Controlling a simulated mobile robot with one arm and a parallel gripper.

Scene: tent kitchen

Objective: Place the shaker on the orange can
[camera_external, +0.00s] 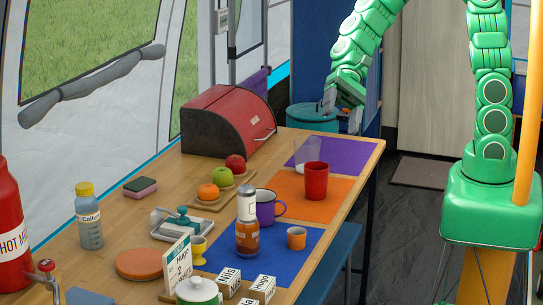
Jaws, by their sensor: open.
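A bottle-like item (247,235) with a pale, silvery top and an amber-brown lower part stands upright on the blue mat (298,270); it looks like the shaker. A small orange cup or can (296,238) stands just right of it on the same mat, apart from it. Nothing visibly rests on the orange one. My gripper (342,112) is open and empty, raised beyond the table's far right end, well away from both.
A purple mug (268,206) stands close behind the shaker. A red cup (316,182) is on the orange mat, a clear glass (307,154) near the purple mat. An egg cup (198,250) and name cards (229,282) crowd the front. A bread box (228,120) stands at the back.

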